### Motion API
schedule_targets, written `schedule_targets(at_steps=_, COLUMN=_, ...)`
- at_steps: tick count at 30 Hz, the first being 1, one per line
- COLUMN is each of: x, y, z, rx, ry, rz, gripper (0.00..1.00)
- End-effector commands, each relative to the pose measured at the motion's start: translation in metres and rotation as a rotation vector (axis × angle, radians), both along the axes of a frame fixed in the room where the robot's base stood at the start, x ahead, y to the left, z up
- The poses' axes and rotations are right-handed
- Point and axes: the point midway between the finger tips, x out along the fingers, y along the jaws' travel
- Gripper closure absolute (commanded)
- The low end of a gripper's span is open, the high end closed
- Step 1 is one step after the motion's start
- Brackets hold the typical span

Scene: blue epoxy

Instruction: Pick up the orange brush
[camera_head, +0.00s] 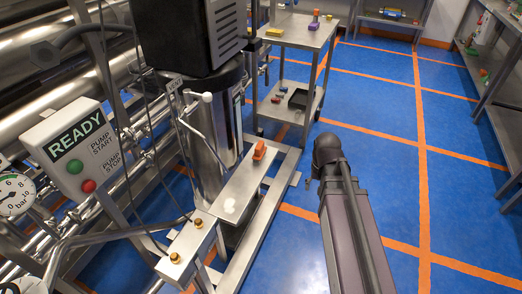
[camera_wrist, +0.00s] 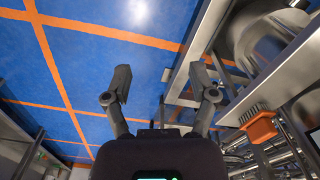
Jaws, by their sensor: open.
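The orange brush (camera_head: 259,151) lies on a flat metal plate (camera_head: 236,190) beside the steel cylinder. It also shows at the right side of the wrist view (camera_wrist: 260,127), with its bristles visible. My gripper (camera_wrist: 170,82) is open and empty in the wrist view, with its two dark fingers spread apart. The brush is to the right of the fingers and apart from them. In the head view my arm stands to the right of the plate, and the gripper's fingers cannot be made out there.
A pump panel (camera_head: 77,150) with green and red buttons and a gauge (camera_head: 14,194) stand at left. A steel cart (camera_head: 300,36) with a yellow block and small items is behind the plate. Shelves (camera_head: 490,75) line the right. Blue floor (camera_head: 400,185) is clear around my arm.

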Motion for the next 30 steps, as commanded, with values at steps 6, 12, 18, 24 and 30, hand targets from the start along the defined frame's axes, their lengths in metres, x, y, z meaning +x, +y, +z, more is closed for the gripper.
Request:
schedule_targets(at_steps=6, x=0.088, y=0.056, z=0.040, rx=0.000, ry=0.000, rz=-0.071, gripper=0.26)
schedule_targets(at_steps=12, x=0.159, y=0.125, z=0.071, rx=0.000, ry=0.000, rz=-0.153, gripper=0.26)
schedule_targets(at_steps=18, x=0.204, y=0.181, z=0.091, rx=-0.001, ry=0.000, rz=-0.217, gripper=0.26)
schedule_targets(at_steps=24, x=0.218, y=0.205, z=0.097, rx=-0.001, ry=0.000, rz=-0.246, gripper=0.26)
schedule_targets(at_steps=30, x=0.217, y=0.205, z=0.096, rx=-0.001, ry=-0.001, rz=-0.250, gripper=0.26)
